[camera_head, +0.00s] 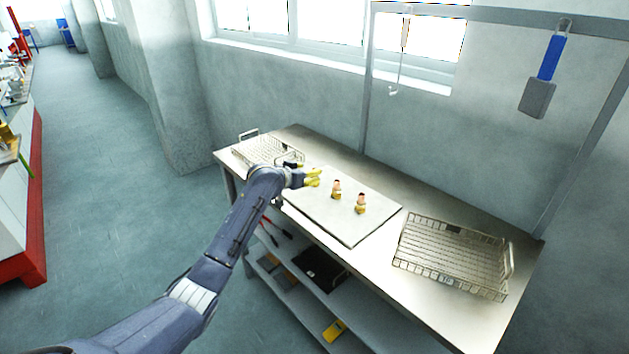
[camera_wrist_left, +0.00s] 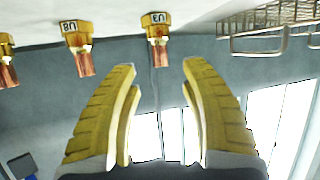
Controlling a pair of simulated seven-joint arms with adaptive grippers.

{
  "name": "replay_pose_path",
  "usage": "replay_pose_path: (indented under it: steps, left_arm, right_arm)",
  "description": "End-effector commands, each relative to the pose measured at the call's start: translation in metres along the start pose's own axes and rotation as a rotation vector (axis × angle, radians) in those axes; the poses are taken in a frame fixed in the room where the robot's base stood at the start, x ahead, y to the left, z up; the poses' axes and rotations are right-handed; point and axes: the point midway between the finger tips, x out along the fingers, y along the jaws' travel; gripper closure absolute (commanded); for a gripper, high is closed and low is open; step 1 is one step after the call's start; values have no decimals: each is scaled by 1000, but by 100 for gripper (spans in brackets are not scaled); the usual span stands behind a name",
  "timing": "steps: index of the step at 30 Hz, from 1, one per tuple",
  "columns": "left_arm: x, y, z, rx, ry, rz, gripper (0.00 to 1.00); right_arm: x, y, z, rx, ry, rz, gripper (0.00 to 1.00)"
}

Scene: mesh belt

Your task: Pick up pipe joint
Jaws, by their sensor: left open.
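Pipe joints of brass and copper stand on a pale board (camera_head: 345,225) on the metal table. My right gripper is not in view.
A wire basket (camera_head: 262,150) stands at the table's left end and another (camera_head: 455,255) at its right end. Tools and boxes lie on the lower shelf (camera_head: 360,312). A blue-handled tool (camera_head: 545,75) hangs from the frame.

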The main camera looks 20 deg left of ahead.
Motion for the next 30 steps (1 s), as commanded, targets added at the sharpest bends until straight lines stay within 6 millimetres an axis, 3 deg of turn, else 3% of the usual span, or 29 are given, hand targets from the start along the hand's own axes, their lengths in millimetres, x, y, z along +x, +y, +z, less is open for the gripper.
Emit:
replay_pose_path:
  steps: [16,30]
  left_arm:
    - [46,-1,1,-2,0,1,55]
    - [52,-1,1,-1,0,1,56]
  right_arm:
    - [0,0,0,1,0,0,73]
    - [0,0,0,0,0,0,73]
